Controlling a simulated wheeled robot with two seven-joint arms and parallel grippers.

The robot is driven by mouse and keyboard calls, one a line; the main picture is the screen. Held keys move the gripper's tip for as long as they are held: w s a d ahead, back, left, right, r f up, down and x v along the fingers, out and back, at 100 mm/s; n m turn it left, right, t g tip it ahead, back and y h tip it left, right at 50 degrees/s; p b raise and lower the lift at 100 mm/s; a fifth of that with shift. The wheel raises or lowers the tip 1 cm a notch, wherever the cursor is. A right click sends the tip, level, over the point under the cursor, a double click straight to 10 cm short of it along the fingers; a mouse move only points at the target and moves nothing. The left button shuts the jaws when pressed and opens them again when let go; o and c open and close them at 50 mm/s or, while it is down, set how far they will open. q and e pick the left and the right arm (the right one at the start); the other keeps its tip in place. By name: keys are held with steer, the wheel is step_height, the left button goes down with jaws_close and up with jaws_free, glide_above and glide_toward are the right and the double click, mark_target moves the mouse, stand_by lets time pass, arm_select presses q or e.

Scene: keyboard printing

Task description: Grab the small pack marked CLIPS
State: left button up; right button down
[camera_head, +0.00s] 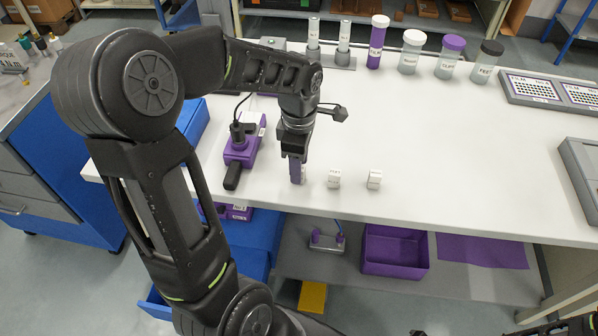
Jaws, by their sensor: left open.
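Two small white packs stand near the front edge of the white table: one near pack (334,179) and one further right (375,179). Their printed labels are too small to read for certain. A third small pack, purple and white (303,175), is at my left gripper's fingers and partly hidden by them. My left gripper (297,168) points down, with its jaws open around or right beside this pack; I cannot tell whether they touch it.
A purple device (240,152) with a black cable lies left of the gripper. Several capped tubes (412,52) stand along the back. Printed trays (550,92) lie at the right. A purple bin (395,252) sits on the lower shelf. The table's middle right is clear.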

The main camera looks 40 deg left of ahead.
arm_select(q)
steer(key=shift+f, duration=0.8)
jaws_close()
stand_by(0.4)
